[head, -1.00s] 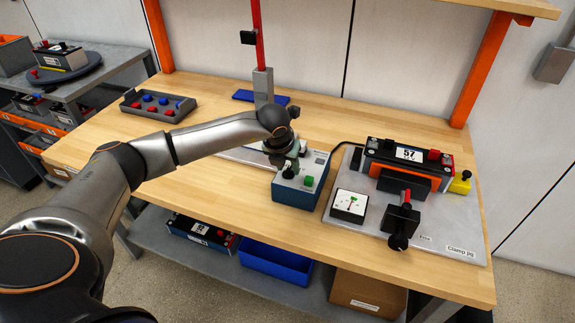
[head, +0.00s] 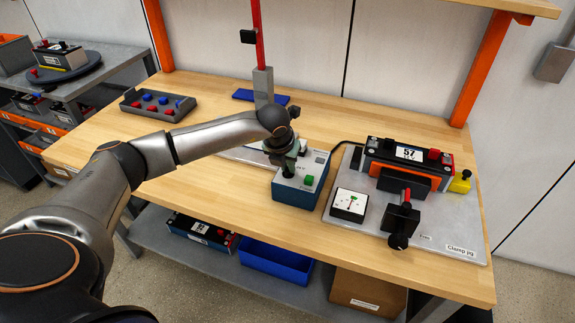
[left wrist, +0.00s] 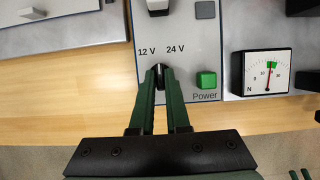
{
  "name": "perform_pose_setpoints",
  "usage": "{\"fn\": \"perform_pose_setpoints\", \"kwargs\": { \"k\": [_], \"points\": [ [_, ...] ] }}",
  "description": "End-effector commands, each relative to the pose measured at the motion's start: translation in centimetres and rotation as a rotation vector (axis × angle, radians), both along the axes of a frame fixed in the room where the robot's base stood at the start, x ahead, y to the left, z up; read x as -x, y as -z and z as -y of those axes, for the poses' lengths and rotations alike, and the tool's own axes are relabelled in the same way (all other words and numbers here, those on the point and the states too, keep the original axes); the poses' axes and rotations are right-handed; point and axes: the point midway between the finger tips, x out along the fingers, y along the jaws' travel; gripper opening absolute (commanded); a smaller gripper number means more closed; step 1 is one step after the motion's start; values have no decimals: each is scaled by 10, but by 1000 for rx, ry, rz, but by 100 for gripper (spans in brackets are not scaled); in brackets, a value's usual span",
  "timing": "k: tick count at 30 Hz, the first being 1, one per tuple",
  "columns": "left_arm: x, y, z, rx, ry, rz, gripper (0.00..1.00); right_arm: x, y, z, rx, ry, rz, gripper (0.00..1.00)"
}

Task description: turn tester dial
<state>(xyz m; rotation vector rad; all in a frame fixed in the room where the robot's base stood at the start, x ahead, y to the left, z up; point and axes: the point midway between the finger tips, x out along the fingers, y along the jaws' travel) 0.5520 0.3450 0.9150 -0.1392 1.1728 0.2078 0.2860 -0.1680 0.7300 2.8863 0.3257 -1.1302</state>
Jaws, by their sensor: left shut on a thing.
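The tester (head: 301,188) is a box with a pale top and blue sides near the front edge of the bench. In the left wrist view its top (left wrist: 205,55) carries 12 V and 24 V labels and a green Power button (left wrist: 206,80). The dark tester dial (left wrist: 158,72) sits just below the labels, mostly hidden by the fingers. My left gripper (left wrist: 159,78) is shut on the dial, with its green fingers on either side. It also shows in the head view (head: 287,165).
A clamp jig (head: 455,240) to the right holds a battery module (head: 408,160) marked 57. A gauge (head: 349,204) stands between tester and module. A red post (head: 258,40) rises behind my arm. A tray of terminal caps (head: 158,104) lies at the left.

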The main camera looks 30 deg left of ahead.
Motion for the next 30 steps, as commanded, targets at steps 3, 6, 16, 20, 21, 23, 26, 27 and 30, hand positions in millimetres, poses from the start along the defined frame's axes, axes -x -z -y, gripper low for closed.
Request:
{"fn": "perform_pose_setpoints", "kwargs": {
  "k": [3, 6, 16, 20, 21, 23, 26, 27, 30],
  "points": [
    [0, 0, 0, -1, -1, 0, 0, 0, 0, 0, 0, 0, 0, 45],
    [0, 0, 0, 0, -10, 1, 0, 0, 1, 0, 0, 0, 0, 45],
    [-1, 1, 2, 0, -157, 1, 0, 0, 11, 0, 0, 0, 0, 45],
    [-1, 1, 3, 0, -250, 1, 0, 0, 17, 0, 0, 0, 0, 45],
    [-1, 1, 3, 0, -278, 2, 0, 0, 19, 0, 0, 0, 0, 45],
    [-1, 1, 3, 0, -320, 1, 0, 0, 21, 0, 0, 0, 0, 45],
    [-2, 1, 3, 0, -384, 2, 0, 0, 24, 0, 0, 0, 0, 45],
    [-2, 1, 3, -1, -407, 2, 0, 0, 25, 0, 0, 0, 0, 45],
    [-2, 0, 3, 0, -457, 2, 0, 0, 28, 0, 0, 0, 0, 45]
  ]
}}
